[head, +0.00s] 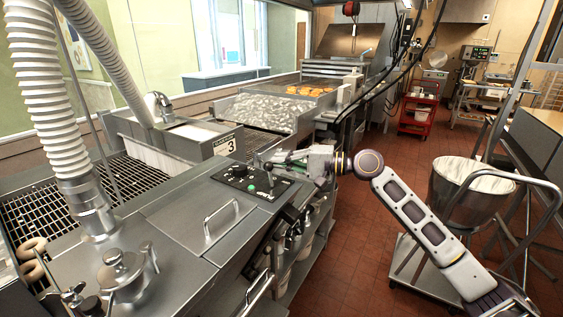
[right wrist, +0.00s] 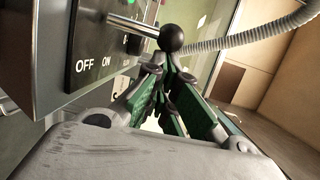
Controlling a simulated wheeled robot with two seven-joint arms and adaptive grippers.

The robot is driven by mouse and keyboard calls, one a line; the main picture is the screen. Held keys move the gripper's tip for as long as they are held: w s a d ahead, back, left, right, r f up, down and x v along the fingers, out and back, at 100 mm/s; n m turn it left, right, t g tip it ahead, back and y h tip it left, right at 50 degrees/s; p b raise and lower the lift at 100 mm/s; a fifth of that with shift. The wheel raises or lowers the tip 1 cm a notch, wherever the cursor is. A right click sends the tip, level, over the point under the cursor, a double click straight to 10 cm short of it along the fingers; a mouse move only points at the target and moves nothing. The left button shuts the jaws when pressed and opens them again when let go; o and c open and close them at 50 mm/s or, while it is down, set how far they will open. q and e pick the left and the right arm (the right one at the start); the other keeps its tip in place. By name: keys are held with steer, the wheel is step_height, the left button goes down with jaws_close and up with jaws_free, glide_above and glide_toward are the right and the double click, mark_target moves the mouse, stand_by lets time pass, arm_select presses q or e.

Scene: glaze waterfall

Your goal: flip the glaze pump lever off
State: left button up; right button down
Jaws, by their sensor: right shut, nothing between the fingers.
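The pump lever is a metal rod with a black ball knob (right wrist: 172,38), sticking out from a dark control panel (right wrist: 90,40) in the right wrist view. OFF and ON labels are printed on the panel beside it. I cannot tell for sure which label the lever leans toward. The panel (head: 236,182) also shows in the head view, set in the steel machine top. My right gripper (head: 262,161) is over the panel, close to the lever. Its green-padded fingers (right wrist: 166,72) are shut and empty, right by the knob; I cannot tell whether they touch it. My left gripper is not in view.
A steel lid with a handle (head: 207,222) lies left of the panel. A glaze waterfall (head: 262,112) runs behind it. White ribbed hoses (head: 45,90) hang at left. A mixing bowl (head: 462,195) stands on the right. Red tile floor (head: 350,260) is open between.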

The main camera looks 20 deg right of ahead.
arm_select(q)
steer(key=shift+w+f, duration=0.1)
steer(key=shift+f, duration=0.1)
arm_select(e)
steer(key=shift+s, duration=0.1)
arm_select(q)
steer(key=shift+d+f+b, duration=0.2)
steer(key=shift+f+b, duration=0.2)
steer(key=shift+b, duration=0.25)
stand_by(0.4)
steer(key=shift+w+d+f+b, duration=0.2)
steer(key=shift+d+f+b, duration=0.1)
steer(key=shift+b, duration=0.1)
arm_select(e)
steer(key=shift+s+d+y, duration=0.1)
steer(key=shift+y, duration=0.2)
steer(key=shift+b, duration=0.3)
steer(key=shift+t, duration=0.3)
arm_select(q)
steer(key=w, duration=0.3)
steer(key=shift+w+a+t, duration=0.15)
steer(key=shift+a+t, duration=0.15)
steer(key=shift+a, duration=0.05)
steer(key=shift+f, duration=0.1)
